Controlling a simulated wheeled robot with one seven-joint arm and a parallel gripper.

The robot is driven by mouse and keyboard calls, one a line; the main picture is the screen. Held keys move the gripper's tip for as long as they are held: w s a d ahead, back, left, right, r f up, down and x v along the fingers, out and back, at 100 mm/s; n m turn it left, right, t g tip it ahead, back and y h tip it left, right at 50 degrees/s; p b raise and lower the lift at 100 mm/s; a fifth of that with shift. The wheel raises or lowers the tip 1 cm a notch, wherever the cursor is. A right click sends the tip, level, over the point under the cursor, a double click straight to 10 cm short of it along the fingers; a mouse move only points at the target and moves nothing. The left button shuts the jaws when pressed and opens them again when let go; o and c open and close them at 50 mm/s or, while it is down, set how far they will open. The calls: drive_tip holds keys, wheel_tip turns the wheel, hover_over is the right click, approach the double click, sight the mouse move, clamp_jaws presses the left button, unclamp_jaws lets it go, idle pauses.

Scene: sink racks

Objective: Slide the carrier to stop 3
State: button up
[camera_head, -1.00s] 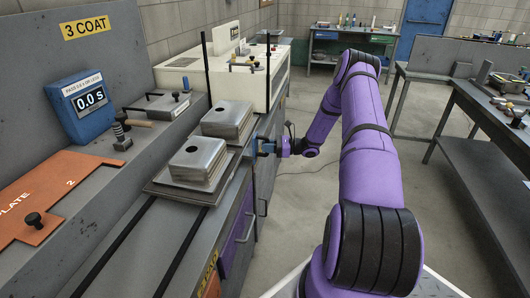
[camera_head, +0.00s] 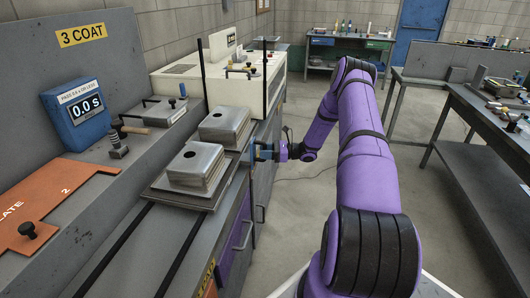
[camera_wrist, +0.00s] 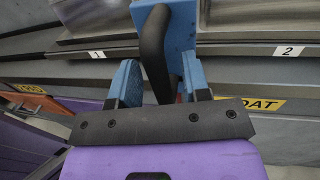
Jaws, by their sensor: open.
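The carrier is a dark flat plate (camera_head: 160,199) on two black rails, bearing two metal blocks with round holes, one behind the other (camera_head: 195,167). Its blue bracket (camera_wrist: 178,25) and dark upright handle bar (camera_wrist: 153,50) show in the wrist view. My gripper (camera_head: 262,152) is beside the bench's right edge, at the carrier's bracket. In the wrist view my gripper (camera_wrist: 160,82) has its blue fingers apart, one on each side of the bar. Whether either finger touches the bar is unclear.
Labels 1 (camera_wrist: 96,54) and 2 (camera_wrist: 289,51) mark the bench edge. A white machine (camera_head: 215,78) stands beyond the carrier. A blue timer (camera_head: 80,108) reads 0.0 s, near an orange plate (camera_head: 60,195). The near rails (camera_head: 130,240) are clear.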

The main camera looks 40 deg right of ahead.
drive_tip(key=v, duration=1)
drive_tip(key=shift+s+d, duration=0.2)
drive_tip(key=shift+d, duration=0.1)
drive_tip(key=s+a+r+n+g+h, duration=0.25)
drive_tip(key=a+r+n+g, duration=0.4)
drive_tip(key=a+r, duration=0.75)
drive_tip(key=s+a+r+n+g+h, duration=0.25)
drive_tip(key=a+r+n+g, duration=0.25)
drive_tip(key=a+r+n, duration=0.8)
drive_tip(key=s+a+r+h, duration=0.5)
drive_tip(key=s+a+r, duration=0.3)
drive_tip(key=s+r, duration=0.4)
drive_tip(key=s+a+r+n+t+h, duration=0.2)
drive_tip(key=s+n+t, duration=0.3)
drive_tip(key=s, duration=0.9)
drive_tip(key=shift+s+r+n+h, duration=0.2)
drive_tip(key=shift+s+n+h, duration=0.1)
drive_tip(key=shift+n+h, duration=0.55)
